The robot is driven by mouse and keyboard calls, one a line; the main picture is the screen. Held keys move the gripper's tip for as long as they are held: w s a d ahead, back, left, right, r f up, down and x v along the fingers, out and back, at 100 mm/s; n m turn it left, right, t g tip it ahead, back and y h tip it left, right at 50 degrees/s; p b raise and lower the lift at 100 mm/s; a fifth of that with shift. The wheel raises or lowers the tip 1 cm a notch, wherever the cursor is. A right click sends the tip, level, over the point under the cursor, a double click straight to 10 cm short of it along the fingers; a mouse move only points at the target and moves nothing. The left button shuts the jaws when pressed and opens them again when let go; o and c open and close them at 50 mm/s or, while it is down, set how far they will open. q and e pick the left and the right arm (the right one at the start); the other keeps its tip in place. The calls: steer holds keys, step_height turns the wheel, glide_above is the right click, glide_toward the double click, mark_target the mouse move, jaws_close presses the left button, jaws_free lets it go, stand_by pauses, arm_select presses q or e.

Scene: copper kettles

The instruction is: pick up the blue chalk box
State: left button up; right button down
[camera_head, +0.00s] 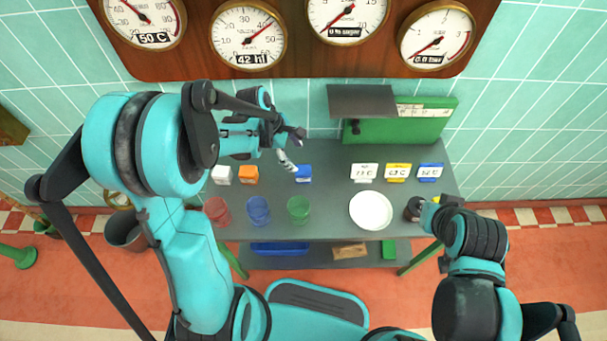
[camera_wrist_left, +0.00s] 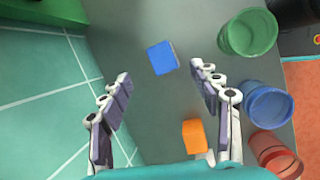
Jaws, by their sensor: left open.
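The blue chalk box (camera_head: 303,174) lies on the grey table, right of an orange box and a white box. In the left wrist view the blue box (camera_wrist_left: 162,58) shows just beyond and between the fingertips, with nothing touching it. My left gripper (camera_head: 291,153) is above the table, a little behind and left of the blue box. Its two fingers (camera_wrist_left: 160,74) are spread wide with nothing between them. My right arm (camera_head: 465,235) is at the table's right front; its fingers do not show clearly.
An orange box (camera_head: 249,174) and a white box (camera_head: 221,174) lie to the left. Red (camera_head: 217,210), blue (camera_head: 258,210) and green (camera_head: 298,209) cups stand in front. A white plate (camera_head: 371,210) and label cards (camera_head: 398,172) are right. A green cabinet (camera_head: 425,126) stands behind.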

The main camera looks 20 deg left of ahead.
mark_target(302, 170)
arm_select(q)
steer(key=f, duration=0.1)
steer(key=f+n, duration=0.2)
steer(key=f, duration=0.1)
steer(key=shift+w+g, duration=0.3)
steer(key=shift+w, duration=0.1)
steer(key=f, duration=0.1)
steer(key=f+b, duration=0.1)
steer(key=shift+w+d+f+n, duration=0.2)
steer(key=shift+d+f+n, duration=0.1)
steer(key=shift+d+f, duration=0.1)
steer(key=b+x, duration=0.3)
steer(key=x, duration=0.2)
steer(key=shift+h, duration=0.3)
steer(key=shift+c, duration=0.6)
steer(key=c, duration=1.3)
